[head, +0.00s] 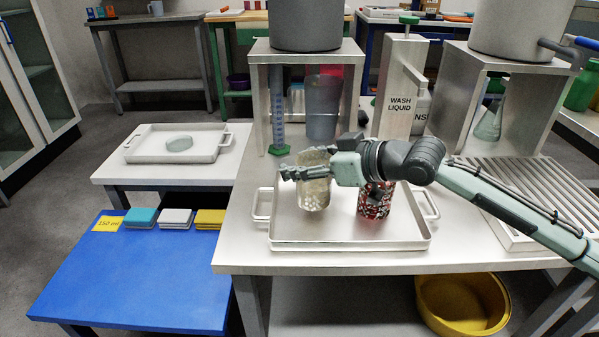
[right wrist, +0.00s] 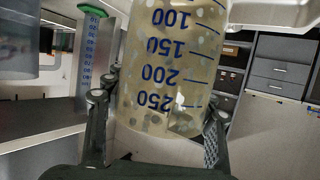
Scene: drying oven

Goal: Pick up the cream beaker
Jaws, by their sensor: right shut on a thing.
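The cream beaker (head: 314,195) is a speckled, translucent vessel over the left part of the metal tray (head: 350,243). My right gripper (head: 302,165) comes in from the right and is shut around its upper part. In the right wrist view the cream beaker (right wrist: 172,75) stands between the two fingers of the gripper (right wrist: 158,110), with blue graduation marks showing upside down. I cannot tell whether its base touches the tray. My left gripper is not in view.
A red-and-white speckled beaker (head: 375,203) stands in the tray under my right wrist. Behind are a graduated cylinder (head: 278,115), a grey beaker (head: 322,108) under a metal stand (head: 258,85), and a wash liquid dispenser (head: 398,75). The blue table (head: 130,275) is mostly clear.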

